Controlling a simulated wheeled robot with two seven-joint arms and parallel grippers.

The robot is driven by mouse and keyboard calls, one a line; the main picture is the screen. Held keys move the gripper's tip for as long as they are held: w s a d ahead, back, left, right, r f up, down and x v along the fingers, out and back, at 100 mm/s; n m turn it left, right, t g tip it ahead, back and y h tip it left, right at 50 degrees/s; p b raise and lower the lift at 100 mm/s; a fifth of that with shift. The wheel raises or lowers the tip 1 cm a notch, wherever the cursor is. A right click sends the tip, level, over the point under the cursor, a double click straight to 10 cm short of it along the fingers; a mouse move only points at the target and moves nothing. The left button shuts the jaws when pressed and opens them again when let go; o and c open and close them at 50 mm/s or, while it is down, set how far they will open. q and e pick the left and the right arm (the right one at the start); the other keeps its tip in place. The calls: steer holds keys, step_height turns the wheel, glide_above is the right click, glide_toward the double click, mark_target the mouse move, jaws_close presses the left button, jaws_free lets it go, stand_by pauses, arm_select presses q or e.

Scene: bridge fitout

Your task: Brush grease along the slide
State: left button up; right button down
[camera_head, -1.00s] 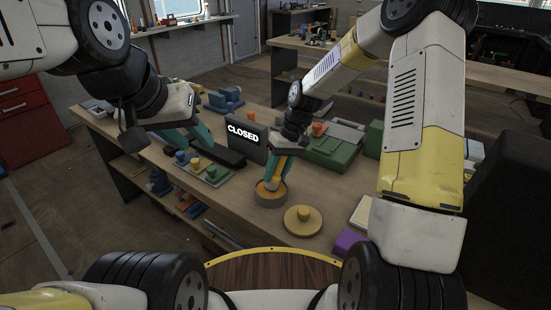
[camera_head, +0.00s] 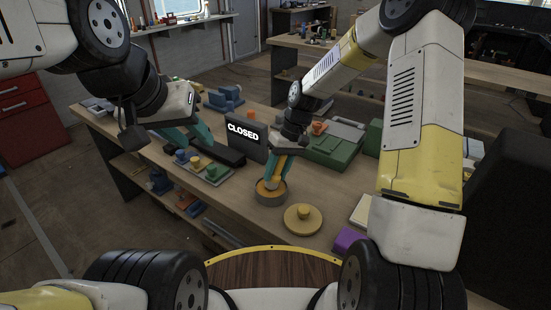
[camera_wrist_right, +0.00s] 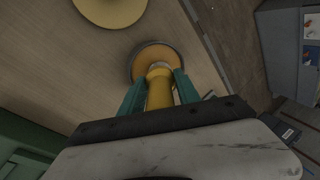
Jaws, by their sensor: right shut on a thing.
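My right gripper (camera_head: 280,165) is shut on a yellow-handled brush (camera_wrist_right: 160,90). The brush points down into the round grey tin of orange grease (camera_head: 271,198), which also shows in the right wrist view (camera_wrist_right: 155,50); its bristles are mostly hidden. The round yellow lid (camera_head: 303,219) lies on the bench beside the tin. A long black bar (camera_head: 222,153), which looks like the slide, lies in front of a dark panel reading CLOSED (camera_head: 246,134). My left gripper (camera_head: 200,143) is at the bar's left end, its teal fingers apart; I cannot tell whether it touches the bar.
A grey-green tray with blue and yellow knobbed parts (camera_head: 205,172) sits left of the tin. A green case (camera_head: 336,148) stands behind my right gripper. A purple block (camera_head: 347,241) is near the front edge. Bare bench (camera_head: 322,190) lies right of the tin.

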steer(key=shift+f, duration=0.1)
steer(key=shift+r, duration=3.55)
